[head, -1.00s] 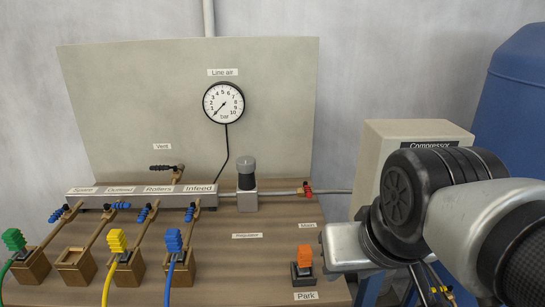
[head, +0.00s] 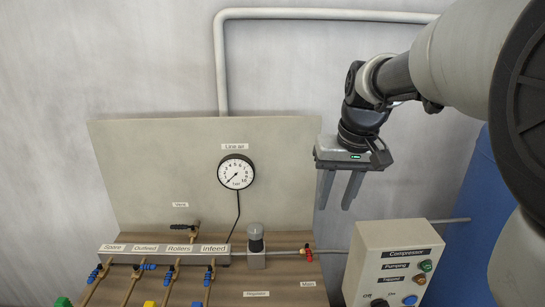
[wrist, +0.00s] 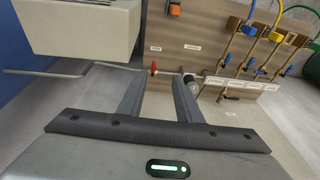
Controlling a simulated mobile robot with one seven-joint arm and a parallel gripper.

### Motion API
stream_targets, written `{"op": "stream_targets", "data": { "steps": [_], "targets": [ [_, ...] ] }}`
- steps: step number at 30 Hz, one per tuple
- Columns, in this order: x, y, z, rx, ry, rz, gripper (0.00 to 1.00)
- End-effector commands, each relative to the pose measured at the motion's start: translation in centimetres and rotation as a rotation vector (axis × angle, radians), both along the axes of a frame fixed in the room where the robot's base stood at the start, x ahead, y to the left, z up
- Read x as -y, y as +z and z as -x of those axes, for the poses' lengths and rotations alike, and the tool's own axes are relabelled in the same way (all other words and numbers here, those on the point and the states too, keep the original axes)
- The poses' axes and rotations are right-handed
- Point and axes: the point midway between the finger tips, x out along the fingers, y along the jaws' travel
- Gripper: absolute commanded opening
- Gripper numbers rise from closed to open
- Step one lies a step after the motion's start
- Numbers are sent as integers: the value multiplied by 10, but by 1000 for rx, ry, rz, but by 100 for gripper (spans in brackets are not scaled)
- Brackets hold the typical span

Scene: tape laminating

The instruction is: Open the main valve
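The main valve's small red handle (head: 307,252) sits on the grey pipe right of the regulator, just above the "Main" label (head: 308,284). In the wrist view the red handle (wrist: 153,68) shows beyond and between my fingertips, apart from them. My gripper (head: 334,206) points downward, above and to the right of the valve, with its two fingers spread and nothing between them. Its fingers also show in the wrist view (wrist: 158,85). The line air gauge (head: 236,172) has its needle at the low end of the scale.
The compressor box (head: 393,262) stands right of the board, close to my gripper in the wrist view (wrist: 85,25). The regulator (head: 256,247) with its dark knob is left of the valve. Several blue-handled valves and a black vent lever (head: 181,226) lie further left. The back panel (head: 150,160) rises behind.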

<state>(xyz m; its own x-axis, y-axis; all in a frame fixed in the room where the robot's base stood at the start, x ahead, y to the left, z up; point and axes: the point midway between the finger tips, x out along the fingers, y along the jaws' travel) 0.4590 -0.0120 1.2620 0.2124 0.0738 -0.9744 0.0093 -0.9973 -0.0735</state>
Motion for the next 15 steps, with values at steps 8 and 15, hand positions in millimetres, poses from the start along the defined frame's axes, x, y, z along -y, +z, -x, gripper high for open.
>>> {"op": "stream_targets", "data": {
  "steps": [8, 15],
  "targets": [
    [18, -76, -97, -143, 11, -71, 32],
    [28, -127, -135, -204, 18, -115, 32]
  ]
}}
